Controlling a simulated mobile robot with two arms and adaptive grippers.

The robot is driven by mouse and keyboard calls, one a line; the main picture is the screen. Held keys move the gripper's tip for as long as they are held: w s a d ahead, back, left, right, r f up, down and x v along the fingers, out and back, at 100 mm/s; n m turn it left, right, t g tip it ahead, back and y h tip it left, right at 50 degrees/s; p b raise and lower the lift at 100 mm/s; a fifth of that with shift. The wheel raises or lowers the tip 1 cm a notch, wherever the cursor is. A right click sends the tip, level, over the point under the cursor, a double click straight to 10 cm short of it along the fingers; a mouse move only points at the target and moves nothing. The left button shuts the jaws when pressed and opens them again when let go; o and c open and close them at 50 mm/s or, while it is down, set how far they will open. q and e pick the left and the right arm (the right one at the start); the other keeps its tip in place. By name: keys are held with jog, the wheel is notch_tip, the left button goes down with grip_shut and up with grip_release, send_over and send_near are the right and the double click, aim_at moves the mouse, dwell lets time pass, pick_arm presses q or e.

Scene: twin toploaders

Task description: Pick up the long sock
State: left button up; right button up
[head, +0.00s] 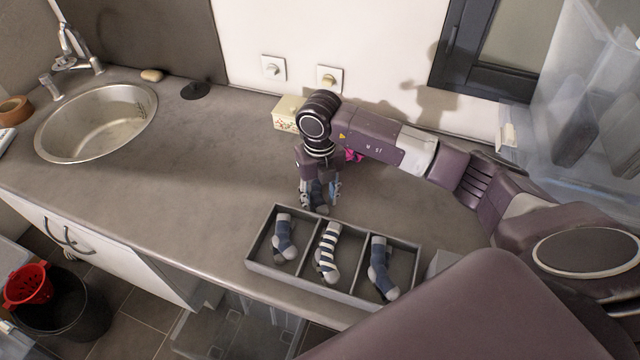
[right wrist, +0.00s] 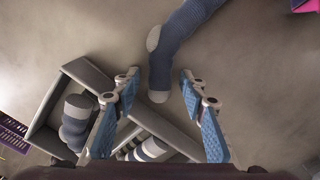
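A long blue sock (right wrist: 180,40) with grey heel and toe lies on the counter in the right wrist view, its toe end between my right fingertips. In the head view it is mostly hidden by my right gripper (head: 320,193), with a small part (head: 317,192) showing between the fingers. In the right wrist view, my right gripper (right wrist: 160,85) is open, its blue-padded fingers on either side of the toe end with gaps. My left gripper is not in view.
A grey three-compartment tray (head: 318,284) stands just in front, holding a blue sock (head: 284,238), a striped sock (head: 327,252) and another blue sock (head: 379,266). A cream box (head: 286,113) and a pink item (head: 353,155) are behind. The counter to the left is clear up to the sink (head: 97,120).

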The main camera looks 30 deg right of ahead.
jog(key=c, duration=0.7)
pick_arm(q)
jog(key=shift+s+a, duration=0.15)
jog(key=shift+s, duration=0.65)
pick_arm(e)
jog(key=c, duration=0.3)
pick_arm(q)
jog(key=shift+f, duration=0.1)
pick_arm(e)
jog(key=shift+r, duration=0.15)
jog(key=shift+r+b, duration=0.3)
jog(key=shift+r, duration=0.3)
pick_arm(q)
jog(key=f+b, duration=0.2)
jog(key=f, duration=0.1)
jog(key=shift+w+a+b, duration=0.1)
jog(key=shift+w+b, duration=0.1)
jog(key=shift+b, duration=0.1)
pick_arm(e)
notch_tip(320, 180, up, 19)
jog(key=shift+f, duration=0.2)
